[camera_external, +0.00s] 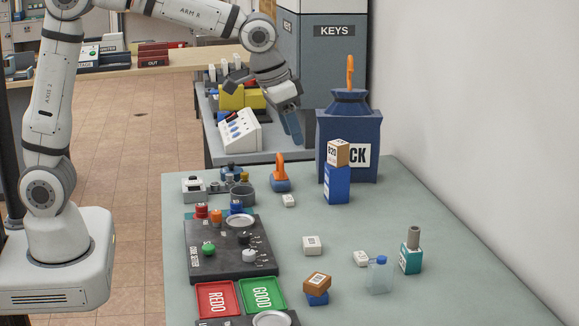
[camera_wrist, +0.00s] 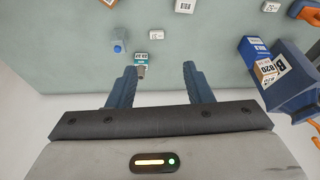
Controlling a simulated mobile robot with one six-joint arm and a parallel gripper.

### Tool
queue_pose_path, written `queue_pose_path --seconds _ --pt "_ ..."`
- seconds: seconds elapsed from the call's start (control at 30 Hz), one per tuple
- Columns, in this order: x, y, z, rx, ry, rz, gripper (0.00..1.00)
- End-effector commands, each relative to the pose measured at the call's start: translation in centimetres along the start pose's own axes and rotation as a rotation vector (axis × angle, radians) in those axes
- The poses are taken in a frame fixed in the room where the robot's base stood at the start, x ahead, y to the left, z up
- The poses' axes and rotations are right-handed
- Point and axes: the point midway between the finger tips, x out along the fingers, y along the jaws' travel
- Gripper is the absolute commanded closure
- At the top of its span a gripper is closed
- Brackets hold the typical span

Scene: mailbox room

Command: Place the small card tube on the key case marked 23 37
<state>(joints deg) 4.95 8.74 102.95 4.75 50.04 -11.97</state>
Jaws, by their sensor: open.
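A small grey-brown card tube (camera_external: 413,237) stands upright on top of a teal case (camera_external: 411,258) with a white label, at the right side of the table. The label's print is too small to read surely. In the wrist view the tube (camera_wrist: 141,71) and the teal case (camera_wrist: 141,57) show just beyond my left finger. My gripper (camera_external: 291,125) is raised over the far end of the table, left of the blue container, well away from the tube. In the wrist view its two blue fingers (camera_wrist: 160,78) are apart with nothing between them.
A clear blue-capped bottle (camera_external: 378,276) and a white block (camera_external: 361,258) stand left of the case. A brown box on a blue one (camera_external: 317,283) is nearer the front. A tall blue container (camera_external: 349,140) stands at the back. The table right of the case is clear.

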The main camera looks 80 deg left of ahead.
Motion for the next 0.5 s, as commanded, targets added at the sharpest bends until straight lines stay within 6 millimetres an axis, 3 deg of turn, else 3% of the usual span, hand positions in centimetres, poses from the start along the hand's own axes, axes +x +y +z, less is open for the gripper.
queue_pose_path --seconds 0.03,0.2,0.4,0.5 --pt "-1.5 -0.8 2.4 0.003 -0.001 0.002 0.54" --pt "-4.5 -2.9 10.8 0.029 -0.022 0.012 0.54" --pt "-5.7 -4.5 20.5 0.057 -0.043 0.026 0.54" --pt "-5.7 -4.9 24.0 0.067 -0.05 0.031 0.54"
